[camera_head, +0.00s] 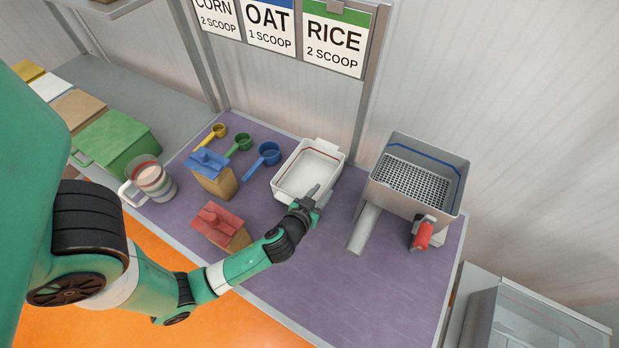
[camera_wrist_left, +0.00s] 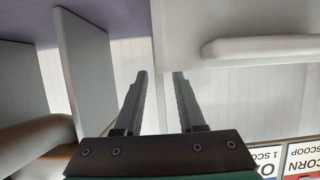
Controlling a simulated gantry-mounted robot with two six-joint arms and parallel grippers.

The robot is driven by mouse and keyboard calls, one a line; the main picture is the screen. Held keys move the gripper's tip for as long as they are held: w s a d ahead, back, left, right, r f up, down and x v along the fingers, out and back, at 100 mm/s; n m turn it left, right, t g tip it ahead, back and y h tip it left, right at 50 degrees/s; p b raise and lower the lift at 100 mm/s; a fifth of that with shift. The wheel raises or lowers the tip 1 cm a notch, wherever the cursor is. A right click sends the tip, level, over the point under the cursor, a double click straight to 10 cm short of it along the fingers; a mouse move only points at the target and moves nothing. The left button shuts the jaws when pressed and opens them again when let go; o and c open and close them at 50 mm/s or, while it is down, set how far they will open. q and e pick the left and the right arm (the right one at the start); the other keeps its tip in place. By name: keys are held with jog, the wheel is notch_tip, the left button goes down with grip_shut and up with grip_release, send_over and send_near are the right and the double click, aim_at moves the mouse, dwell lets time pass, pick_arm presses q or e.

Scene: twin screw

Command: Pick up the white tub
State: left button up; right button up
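The white tub (camera_head: 281,188) stands upright on the purple mat, with a red line around its inside and a handle tab at its far and near ends. It fills the upper right of the left wrist view, with a pale handle (camera_wrist_left: 265,47). My left gripper (camera_head: 318,190) is at the tub's right side, near its front corner. In the left wrist view the two fingers (camera_wrist_left: 159,73) are apart, and the tub's edge shows between their tips. I cannot tell whether they touch it. My right gripper is in neither view.
A grey sieve machine (camera_head: 440,192) with a chute (camera_head: 364,230) and red handle (camera_head: 422,235) stands right of the tub. The mat's front right is clear.

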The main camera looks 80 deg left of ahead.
aim_at(328, 185)
pick_arm(q)
jog(key=x, duration=0.6)
jog(key=shift+r, duration=0.15)
jog(key=shift+s, duration=0.1)
grip_shut()
dwell(1.2)
